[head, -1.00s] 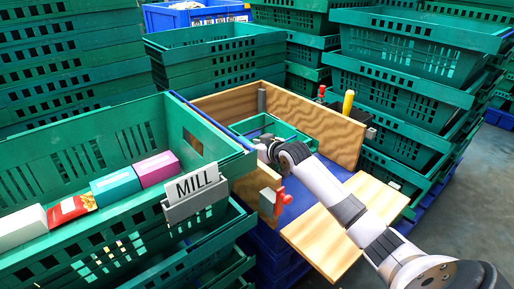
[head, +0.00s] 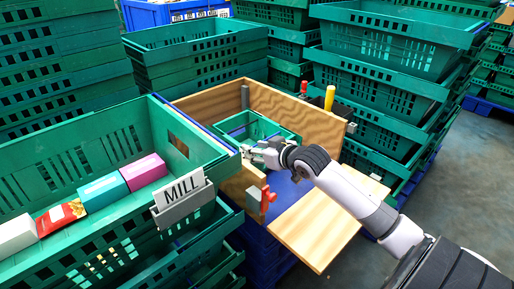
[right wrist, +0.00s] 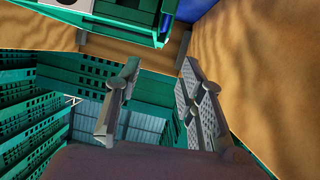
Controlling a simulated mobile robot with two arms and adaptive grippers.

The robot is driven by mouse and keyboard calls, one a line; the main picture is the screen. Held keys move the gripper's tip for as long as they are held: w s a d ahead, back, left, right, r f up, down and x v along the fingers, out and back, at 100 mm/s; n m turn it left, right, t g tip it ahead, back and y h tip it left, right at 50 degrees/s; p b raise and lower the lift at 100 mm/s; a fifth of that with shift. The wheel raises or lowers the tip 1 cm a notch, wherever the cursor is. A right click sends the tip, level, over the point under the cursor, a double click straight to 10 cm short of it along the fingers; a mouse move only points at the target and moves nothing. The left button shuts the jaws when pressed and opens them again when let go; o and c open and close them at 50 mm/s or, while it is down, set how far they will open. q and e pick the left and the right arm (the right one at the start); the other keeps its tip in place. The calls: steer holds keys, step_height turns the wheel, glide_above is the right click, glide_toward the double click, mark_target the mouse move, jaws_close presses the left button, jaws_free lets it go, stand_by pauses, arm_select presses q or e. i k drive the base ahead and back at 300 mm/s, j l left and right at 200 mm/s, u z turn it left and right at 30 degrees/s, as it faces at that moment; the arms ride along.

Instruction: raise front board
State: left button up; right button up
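The front board (head: 316,226) is a pale wooden panel. It lies folded down and outward at the front of a wooden-sided box with a blue floor. A red latch (head: 265,199) sits on the box's left front post. My right gripper (head: 249,153) is at the box's left side, by the small green crate inside, apart from the front board's outer edge. In the right wrist view its two fingers (right wrist: 155,98) are spread with nothing between them. Wooden panels show on both sides there. My left gripper is not in view.
The small green crate (head: 285,132) is in the box. A yellow-handled tool (head: 329,98) stands behind the box's right wall. Stacked green crates close in the back; floor is clear at right.

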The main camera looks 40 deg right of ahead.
mark_target(316, 229)
steer(key=k, duration=1)
